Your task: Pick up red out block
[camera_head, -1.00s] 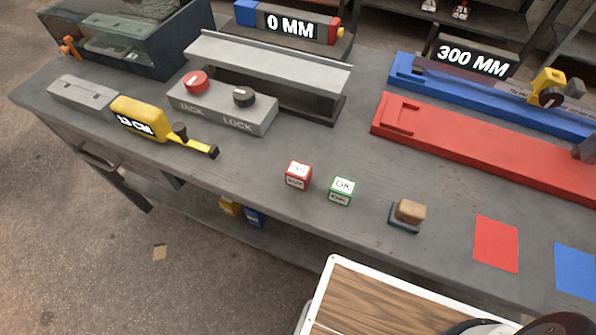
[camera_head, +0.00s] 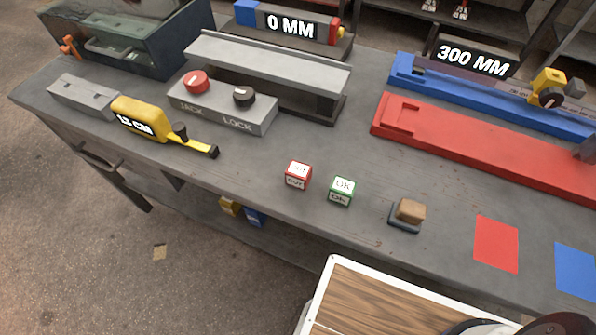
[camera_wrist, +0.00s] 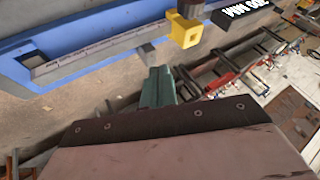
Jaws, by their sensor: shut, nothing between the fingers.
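The red OUT block (camera_head: 298,175) is a small cube with white labelled faces. It sits upright on the grey bench near the front edge in the head view. A similar green OK block (camera_head: 342,190) stands just to its right, apart from it. My gripper (camera_wrist: 158,85) shows in the wrist view as greenish fingers closed together, with nothing between them. Neither block is in the wrist view. My gripper cannot be made out in the head view.
A brown-topped stamp or brush (camera_head: 409,213) lies right of the blocks. Red (camera_head: 496,244) and blue (camera_head: 575,270) patches lie farther right. A yellow tape measure (camera_head: 142,117), jack box (camera_head: 222,106), red rail (camera_head: 480,145) and blue rail (camera_head: 480,95) surround clear bench behind the blocks.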

